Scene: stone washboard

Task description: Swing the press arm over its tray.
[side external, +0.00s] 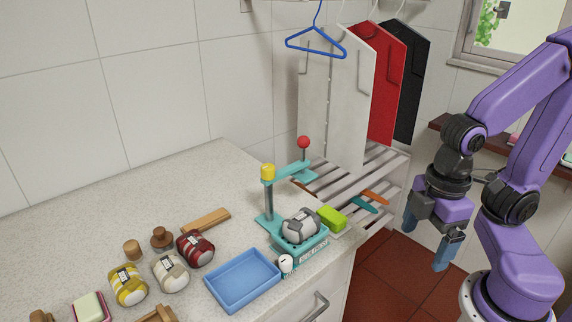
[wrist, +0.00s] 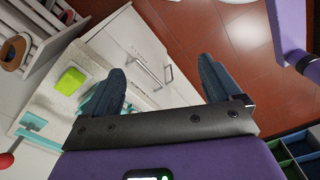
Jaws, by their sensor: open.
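The teal press stands near the counter's right corner in the side view. Its post (side external: 268,203) has a yellow cap, and its press arm (side external: 288,172) reaches back and right, clear of the tray. A red ball knob (side external: 303,142) stands on the arm's far end; it also shows at the left edge of the wrist view (wrist: 5,160). The teal tray (side external: 304,256) holds a grey banded bundle (side external: 300,226). My gripper (side external: 426,242) is open and empty, right of the counter over the red floor, apart from the press. Its two fingers show in the wrist view (wrist: 160,72).
A lime block (side external: 331,217) lies right of the tray. A blue bin (side external: 243,280) and several rolled bundles (side external: 195,248) are at left. A slatted rack (side external: 350,178) stands behind, with hanging garments (side external: 390,80) above. Free room lies between press and gripper.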

